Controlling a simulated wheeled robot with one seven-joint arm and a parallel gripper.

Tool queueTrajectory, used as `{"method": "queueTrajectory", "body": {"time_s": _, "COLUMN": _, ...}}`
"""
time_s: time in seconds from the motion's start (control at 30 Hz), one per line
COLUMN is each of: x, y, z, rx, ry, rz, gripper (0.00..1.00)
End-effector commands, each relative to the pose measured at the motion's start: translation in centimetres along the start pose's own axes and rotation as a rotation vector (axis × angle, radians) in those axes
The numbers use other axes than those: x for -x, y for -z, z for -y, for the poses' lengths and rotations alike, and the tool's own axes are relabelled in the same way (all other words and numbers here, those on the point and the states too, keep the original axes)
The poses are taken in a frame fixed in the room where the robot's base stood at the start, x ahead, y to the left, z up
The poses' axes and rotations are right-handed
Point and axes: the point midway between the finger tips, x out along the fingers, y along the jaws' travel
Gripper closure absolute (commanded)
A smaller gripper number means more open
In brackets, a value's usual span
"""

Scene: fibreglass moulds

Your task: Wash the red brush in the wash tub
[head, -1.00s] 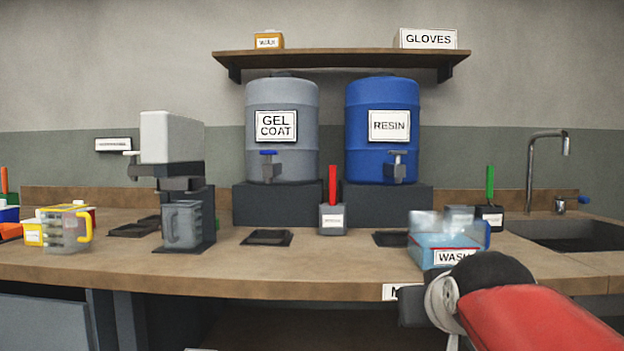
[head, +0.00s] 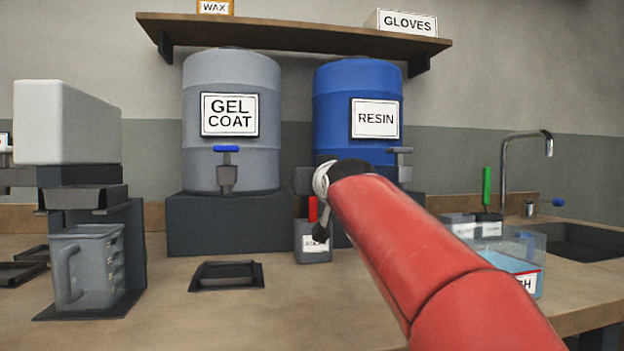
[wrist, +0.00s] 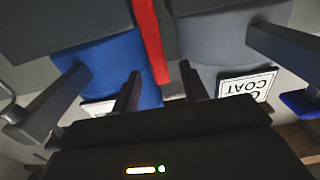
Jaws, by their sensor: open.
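The red brush (head: 312,209) stands upright in a small grey labelled pot (head: 314,250) on the bench, its handle partly hidden by my arm. My gripper is open, and in the wrist view its fingertips (wrist: 158,80) are on either side of the red handle (wrist: 148,35). The handle appears between the fingers, but I cannot tell whether they touch it. The wash tub (head: 527,282), clear-walled with blue liquid, stands on the bench to the right, partly hidden by my arm.
The gel coat drum (head: 230,160) and blue resin drum (head: 357,85) stand on dark blocks behind the pot, with taps facing forward. A black tray (head: 228,276) lies left. A dispenser with a grey jug (head: 88,262) is farther left. A green-handled brush (head: 487,187) stands near the sink (head: 580,240).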

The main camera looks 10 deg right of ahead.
Motion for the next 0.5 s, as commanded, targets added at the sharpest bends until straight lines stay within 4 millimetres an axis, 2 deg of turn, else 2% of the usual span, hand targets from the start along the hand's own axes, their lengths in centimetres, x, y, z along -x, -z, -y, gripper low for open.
{"method": "queueTrajectory", "body": {"time_s": 0.03, "x": -1.0, "y": 0.1, "z": 0.0, "rx": 0.0, "ry": 0.001, "rz": 0.004, "gripper": 0.56}}
{"method": "queueTrajectory", "body": {"time_s": 0.2, "x": -3.5, "y": 0.1, "z": 0.1, "rx": 0.0, "ry": 0.002, "rz": 0.003, "gripper": 0.56}}
{"method": "queueTrajectory", "body": {"time_s": 0.33, "x": -4.7, "y": 0.0, "z": 0.0, "rx": -0.001, "ry": 0.001, "rz": 0.002, "gripper": 0.56}}
{"method": "queueTrajectory", "body": {"time_s": 0.5, "x": -5.2, "y": 0.0, "z": 0.0, "rx": 0.0, "ry": 0.0, "rz": 0.001, "gripper": 0.56}}
